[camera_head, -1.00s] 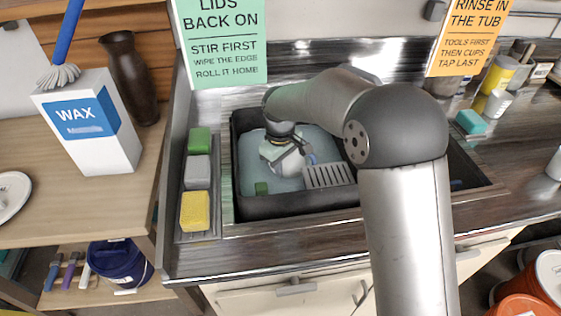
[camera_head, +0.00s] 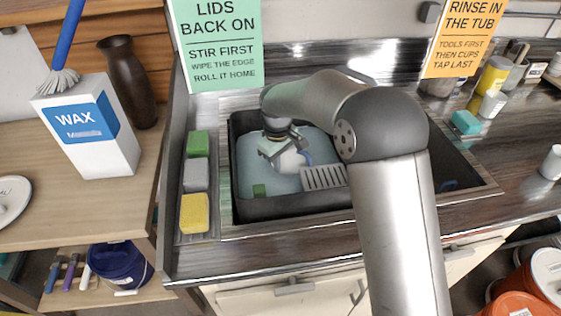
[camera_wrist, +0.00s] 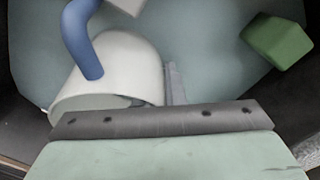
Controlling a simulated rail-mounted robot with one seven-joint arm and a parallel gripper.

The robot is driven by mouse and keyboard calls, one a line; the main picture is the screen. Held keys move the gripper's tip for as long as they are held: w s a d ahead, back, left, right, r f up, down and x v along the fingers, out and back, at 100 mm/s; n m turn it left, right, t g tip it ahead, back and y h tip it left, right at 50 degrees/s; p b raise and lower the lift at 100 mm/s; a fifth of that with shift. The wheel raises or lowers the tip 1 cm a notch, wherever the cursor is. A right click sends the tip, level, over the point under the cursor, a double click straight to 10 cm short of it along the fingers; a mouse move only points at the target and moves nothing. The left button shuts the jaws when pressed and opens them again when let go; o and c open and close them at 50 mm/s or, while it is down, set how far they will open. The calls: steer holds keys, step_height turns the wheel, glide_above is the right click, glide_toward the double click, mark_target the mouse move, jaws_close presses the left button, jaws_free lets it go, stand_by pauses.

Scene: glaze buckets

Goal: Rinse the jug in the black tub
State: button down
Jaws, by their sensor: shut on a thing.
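The white jug (camera_head: 291,161) with a blue handle (camera_head: 307,157) is inside the black tub (camera_head: 290,206), at the grey-blue water. In the wrist view the jug (camera_wrist: 128,68) lies tilted, its wide rim toward the lower left and its blue handle (camera_wrist: 84,38) arching upward. My gripper (camera_head: 285,151) is shut on the jug and reaches down into the tub. Its pale green and grey parts cover the bottom of the wrist view. The exact contact and how deep the jug sits in the water are hidden.
A slotted grey rack (camera_head: 324,177) sits in the tub right of the jug. A green block (camera_head: 259,190) lies front left of it, and shows in the wrist view (camera_wrist: 277,42). A sponge tray (camera_head: 183,238) borders the tub's left side. My arm hides the right part.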

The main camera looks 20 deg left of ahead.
step_height(320, 180, up, 8)
steer(key=p, duration=0.5)
steer(key=shift+s+d+r, duration=0.1)
steer(key=shift+d+r, duration=0.05)
steer(key=shift+r, duration=0.05)
step_height(320, 180, up, 15)
steer(key=p, duration=0.6)
stand_by(0.8)
